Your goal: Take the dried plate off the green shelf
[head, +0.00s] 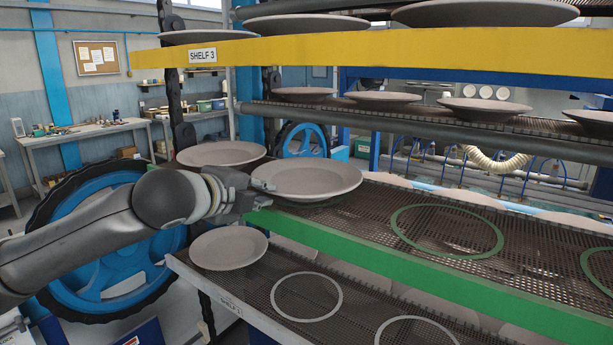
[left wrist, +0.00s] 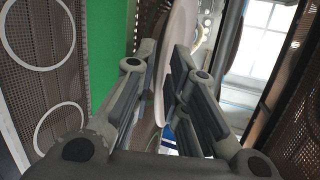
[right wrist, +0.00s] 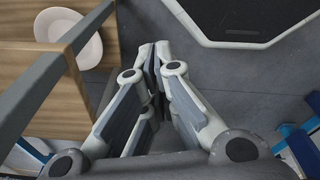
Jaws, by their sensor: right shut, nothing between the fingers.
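A grey-brown plate (head: 306,178) is at the left end of the shelf with the green front edge (head: 380,258), over its mesh. My left gripper (head: 264,195) is at the plate's near left rim. In the left wrist view the plate (left wrist: 180,45) stands between the two fingers (left wrist: 165,72), which are close to it on both sides and look shut on its rim. The plate's underside is mostly hidden. My right gripper (right wrist: 154,62) shows only in the right wrist view, shut and empty above a grey floor.
Another plate (head: 221,154) lies behind at the left. A lower shelf holds a plate (head: 229,249) at its left end. The yellow Shelf 3 edge (head: 420,47) runs above, with plates over it. A blue wheel (head: 110,240) stands behind my left arm. Empty green rings (head: 447,208) lie to the right.

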